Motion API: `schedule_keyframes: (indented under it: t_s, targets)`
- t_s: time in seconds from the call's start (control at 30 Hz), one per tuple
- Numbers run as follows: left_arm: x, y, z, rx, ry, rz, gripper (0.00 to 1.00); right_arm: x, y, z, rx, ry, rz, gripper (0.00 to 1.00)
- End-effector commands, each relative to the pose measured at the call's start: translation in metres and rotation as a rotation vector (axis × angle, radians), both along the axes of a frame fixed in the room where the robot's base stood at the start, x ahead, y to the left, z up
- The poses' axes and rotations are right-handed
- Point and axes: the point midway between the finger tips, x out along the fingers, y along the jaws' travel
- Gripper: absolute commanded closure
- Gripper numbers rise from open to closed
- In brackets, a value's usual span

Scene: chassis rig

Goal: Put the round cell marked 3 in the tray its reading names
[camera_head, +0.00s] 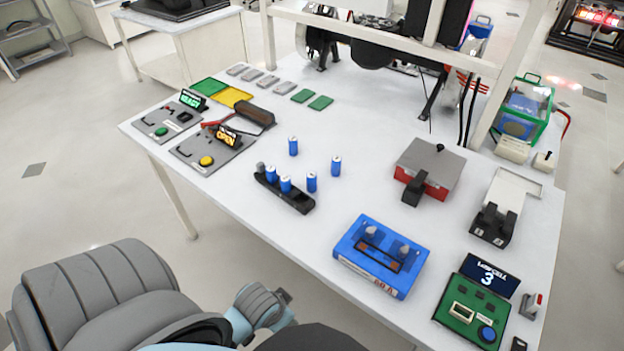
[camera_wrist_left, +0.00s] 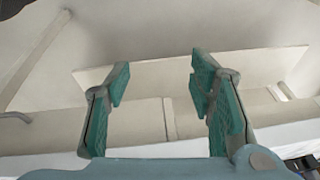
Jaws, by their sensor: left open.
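Several blue round cells stand at the middle of the table in the head view. Two (camera_head: 271,175) (camera_head: 286,184) are in a black holder (camera_head: 298,202); others stand on the table beside and behind it (camera_head: 311,182) (camera_head: 336,166) (camera_head: 293,146). No number on any cell is legible. A green tray or plate (camera_head: 209,87) and a yellow one (camera_head: 233,97) lie at the far left. My left gripper (camera_wrist_left: 160,68) is open and empty in the left wrist view, away from the cells. My right gripper is out of view.
Two grey panels with signs, READY (camera_head: 191,99) and OPEN (camera_head: 227,136), stand at left. A blue box (camera_head: 372,282), a red-and-grey box (camera_head: 432,166) and a green device (camera_head: 468,312) with a display showing 3 (camera_head: 489,274) stand at right.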

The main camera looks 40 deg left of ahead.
Motion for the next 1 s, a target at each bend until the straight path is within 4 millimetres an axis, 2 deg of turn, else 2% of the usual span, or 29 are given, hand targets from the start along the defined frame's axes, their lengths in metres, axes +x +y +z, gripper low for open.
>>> schedule_keyframes:
  t_s: [0.03,0.07,0.1,0.13,0.37,0.47,0.6,0.7,0.8,0.87,1.0]
  targets:
    - [0.003,-0.001,0.030,0.001,-0.016,-0.003,0.51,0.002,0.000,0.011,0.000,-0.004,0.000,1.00]
    - [0.006,-0.002,0.047,0.001,-0.026,-0.004,0.51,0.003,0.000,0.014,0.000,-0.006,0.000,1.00]
    - [0.013,-0.002,0.072,0.002,-0.041,-0.003,0.51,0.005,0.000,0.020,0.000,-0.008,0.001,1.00]
    - [0.026,0.001,0.089,0.006,-0.053,0.003,0.51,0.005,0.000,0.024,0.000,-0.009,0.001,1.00]
    - [0.122,0.038,0.103,0.014,-0.072,0.110,0.51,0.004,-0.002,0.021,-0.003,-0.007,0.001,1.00]
    - [0.168,0.061,0.119,0.012,-0.085,0.180,0.51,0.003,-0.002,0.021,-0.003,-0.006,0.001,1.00]
    - [0.228,0.098,0.159,-0.006,-0.106,0.305,0.51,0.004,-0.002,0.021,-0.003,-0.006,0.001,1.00]
    - [0.262,0.122,0.195,-0.034,-0.125,0.399,0.51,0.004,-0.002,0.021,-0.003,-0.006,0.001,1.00]
    - [0.280,0.139,0.220,-0.062,-0.134,0.468,0.51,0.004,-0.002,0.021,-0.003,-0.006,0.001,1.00]
    - [0.286,0.144,0.222,-0.072,-0.135,0.484,0.51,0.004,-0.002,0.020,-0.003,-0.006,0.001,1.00]
    - [0.297,0.149,0.191,-0.075,-0.133,0.488,0.51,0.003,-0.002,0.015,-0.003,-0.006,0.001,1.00]
